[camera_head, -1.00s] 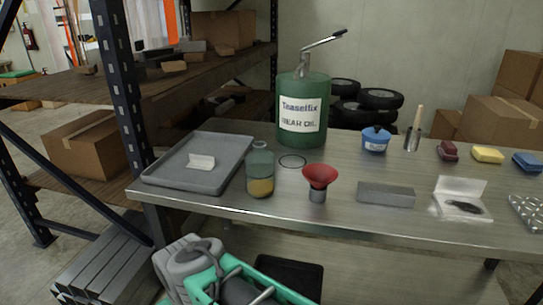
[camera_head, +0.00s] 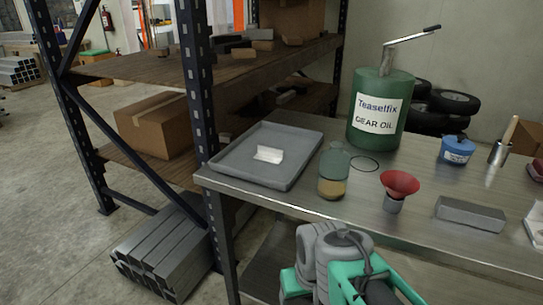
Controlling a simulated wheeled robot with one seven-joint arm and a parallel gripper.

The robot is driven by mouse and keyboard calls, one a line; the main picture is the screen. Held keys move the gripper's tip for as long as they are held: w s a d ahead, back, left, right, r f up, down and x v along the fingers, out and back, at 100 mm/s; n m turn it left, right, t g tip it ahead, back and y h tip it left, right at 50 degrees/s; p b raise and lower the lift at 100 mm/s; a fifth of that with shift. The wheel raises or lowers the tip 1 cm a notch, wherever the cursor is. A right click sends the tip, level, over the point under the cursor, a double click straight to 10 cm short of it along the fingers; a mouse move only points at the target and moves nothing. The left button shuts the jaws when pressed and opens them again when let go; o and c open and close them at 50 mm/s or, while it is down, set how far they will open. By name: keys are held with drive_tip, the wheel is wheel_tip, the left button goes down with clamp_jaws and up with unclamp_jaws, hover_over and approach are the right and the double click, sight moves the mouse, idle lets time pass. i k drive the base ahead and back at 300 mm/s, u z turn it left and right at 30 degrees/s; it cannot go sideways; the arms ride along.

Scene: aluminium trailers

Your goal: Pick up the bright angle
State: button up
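The bright angle (camera_head: 268,154) is a small, whitish, folded piece. It lies in the shallow grey tray (camera_head: 229,172), near the tray's middle. The tray sits at the left end of the metal table, beside the dark shelf post. Nothing covers the angle. My gripper is not in view, so its position and state do not show.
Right of the tray stand a part-filled jar (camera_head: 333,172), a red funnel (camera_head: 399,183) and a green gear oil can (camera_head: 380,110). A grey block (camera_head: 470,213) lies farther right. A green-framed grey machine (camera_head: 330,255) stands below the table's front edge.

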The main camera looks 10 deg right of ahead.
sight(273, 155)
drive_tip(key=u, duration=0.35)
drive_tip(key=i, duration=0.6)
drive_tip(key=u, duration=0.4)
